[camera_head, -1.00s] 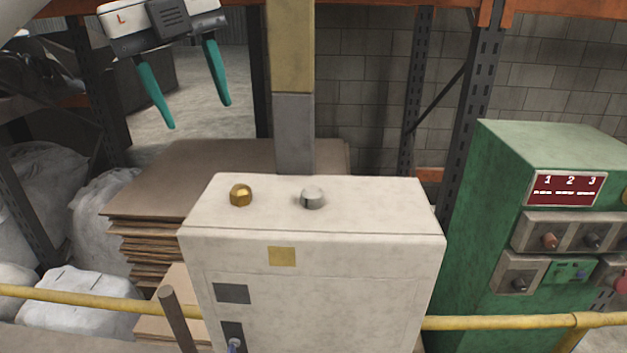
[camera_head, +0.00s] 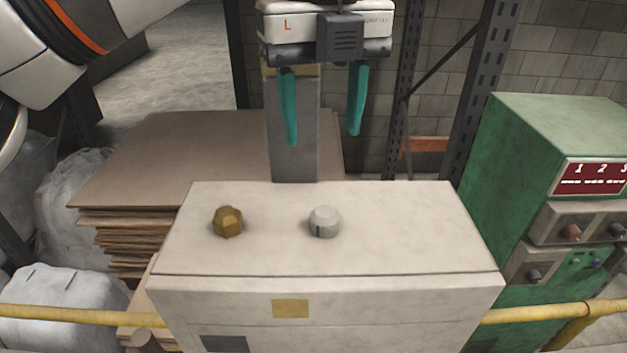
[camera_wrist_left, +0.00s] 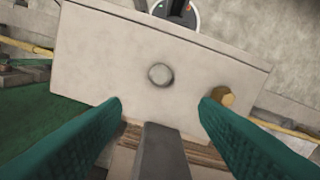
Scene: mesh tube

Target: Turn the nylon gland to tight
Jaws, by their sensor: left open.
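Two glands stand on top of a pale cabinet (camera_head: 400,225). The grey-white one, which looks like the nylon gland (camera_head: 324,222), is on the right and has a dark mark on its front side. The brass-coloured faceted gland (camera_head: 228,222) is on the left. My left gripper (camera_head: 322,140) is open and empty, its teal fingers pointing down above and behind the nylon gland. In the left wrist view the nylon gland (camera_wrist_left: 160,75) shows ahead, between the lines of the two fingers (camera_wrist_left: 160,105), and the brass gland (camera_wrist_left: 222,96) is near the right finger. My right gripper is not in view.
A grey post (camera_head: 293,160) rises behind the cabinet, close to my left fingers. A green control cabinet (camera_head: 500,190) with knobs stands at the right. A yellow rail (camera_head: 80,314) runs at cabinet height. Stacked brown sheets (camera_head: 170,170) lie behind left.

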